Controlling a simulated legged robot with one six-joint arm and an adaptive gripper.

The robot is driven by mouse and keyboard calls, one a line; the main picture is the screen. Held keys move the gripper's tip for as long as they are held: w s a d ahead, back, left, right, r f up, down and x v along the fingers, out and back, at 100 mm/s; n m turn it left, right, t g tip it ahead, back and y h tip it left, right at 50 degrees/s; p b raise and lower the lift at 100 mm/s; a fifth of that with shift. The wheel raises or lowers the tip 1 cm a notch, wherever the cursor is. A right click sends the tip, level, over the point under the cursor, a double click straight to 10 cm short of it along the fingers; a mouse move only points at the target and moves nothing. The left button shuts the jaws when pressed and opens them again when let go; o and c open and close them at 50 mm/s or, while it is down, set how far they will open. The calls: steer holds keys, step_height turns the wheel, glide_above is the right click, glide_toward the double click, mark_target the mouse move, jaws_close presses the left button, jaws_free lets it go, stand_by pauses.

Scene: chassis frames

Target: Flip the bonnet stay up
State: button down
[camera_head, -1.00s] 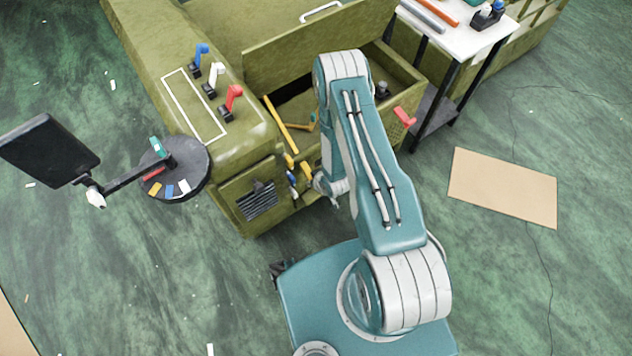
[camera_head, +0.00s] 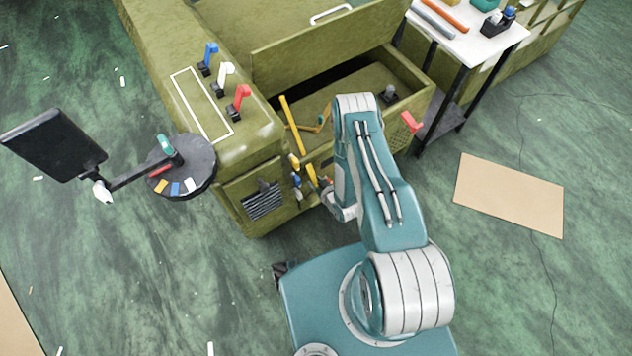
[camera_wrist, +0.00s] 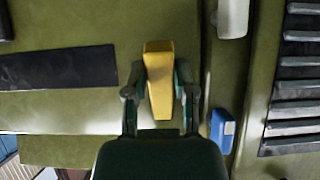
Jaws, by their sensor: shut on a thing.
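A yellow lever (camera_head: 312,175) is on the front face of the olive chassis, right of the vent. It also shows in the wrist view as a tapered yellow piece (camera_wrist: 159,80), upright in the picture. My gripper (camera_wrist: 160,85) has its dark fingers on both sides of it, shut on it. In the head view my gripper (camera_head: 328,187) is at the chassis front, partly hidden by my arm. A long yellow bar (camera_head: 291,125) leans at the open compartment. I cannot tell for certain which yellow part is the bonnet stay.
A blue piece (camera_wrist: 222,130) sits close beside my fingers, with the slatted vent (camera_wrist: 292,100) beyond. Blue, white and red levers (camera_head: 238,103) stand on the chassis top. A round dark stand (camera_head: 197,150) with a screen is at left. A white table (camera_head: 470,35) stands behind right.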

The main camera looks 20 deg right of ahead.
steer(key=shift+f, duration=0.1)
steer(key=shift+c, duration=2.2)
jaws_free()
steer(key=v, duration=1.1)
steer(key=shift+s+r, duration=0.25)
steer(key=shift+s, duration=0.05)
steer(key=shift+w+d, duration=0.1)
